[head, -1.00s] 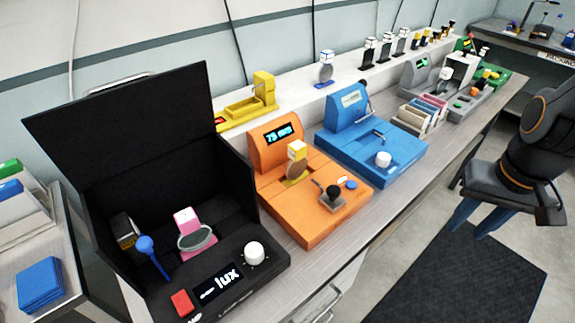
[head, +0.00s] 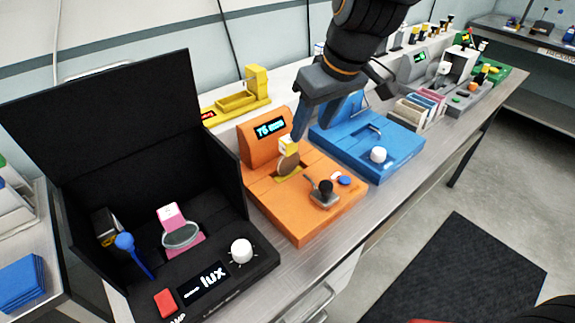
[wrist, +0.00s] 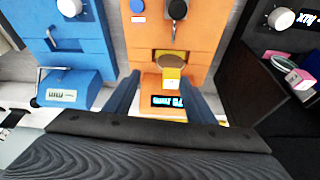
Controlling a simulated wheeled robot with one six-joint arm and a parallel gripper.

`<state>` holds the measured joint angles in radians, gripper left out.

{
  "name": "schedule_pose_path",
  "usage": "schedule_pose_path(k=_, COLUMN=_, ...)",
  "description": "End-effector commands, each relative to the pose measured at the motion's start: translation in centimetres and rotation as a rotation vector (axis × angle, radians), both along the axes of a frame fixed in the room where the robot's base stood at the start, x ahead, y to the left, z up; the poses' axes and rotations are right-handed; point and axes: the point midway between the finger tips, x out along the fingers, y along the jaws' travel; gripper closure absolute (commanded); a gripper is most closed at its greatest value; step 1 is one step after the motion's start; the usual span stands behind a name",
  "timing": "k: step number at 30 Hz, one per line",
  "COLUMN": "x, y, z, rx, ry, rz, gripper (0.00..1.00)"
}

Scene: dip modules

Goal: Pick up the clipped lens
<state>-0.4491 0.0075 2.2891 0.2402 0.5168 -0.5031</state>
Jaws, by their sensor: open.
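The clipped lens (head: 288,163) is a round brownish disc under a yellow and white clip block (head: 288,146). It stands upright in a yellow holder on the orange module (head: 310,205). In the wrist view the lens (wrist: 171,61) and its yellow clip (wrist: 171,78) show between the two fingers. My gripper (head: 303,125) is open at the clip, fingers pointing down, one on each side in the wrist view (wrist: 160,92). I cannot tell whether a finger touches the clip.
A blue module (head: 375,150) stands right of the orange one. A black lidded box (head: 215,225) with a pink clipped lens (head: 180,232) is at the left. A yellow stand (head: 245,98) is behind. The orange module's black-knobbed lever (head: 325,190) rises in front.

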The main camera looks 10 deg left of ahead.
Motion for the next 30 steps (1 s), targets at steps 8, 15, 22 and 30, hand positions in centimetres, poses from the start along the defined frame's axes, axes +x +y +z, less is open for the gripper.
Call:
schedule_pose_path(k=8, x=-0.1, y=3.8, z=0.3, rx=0.017, ry=-0.028, rz=0.106, gripper=0.5)
schedule_pose_path(k=15, x=0.5, y=4.3, z=-1.6, rx=0.017, ry=-0.028, rz=0.103, gripper=0.5)
schedule_pose_path(k=22, x=1.0, y=4.7, z=-4.2, rx=0.016, ry=-0.026, rz=0.101, gripper=0.5)
schedule_pose_path(k=30, x=1.6, y=5.3, z=-6.0, rx=0.018, ry=-0.028, rz=0.1, gripper=0.5)
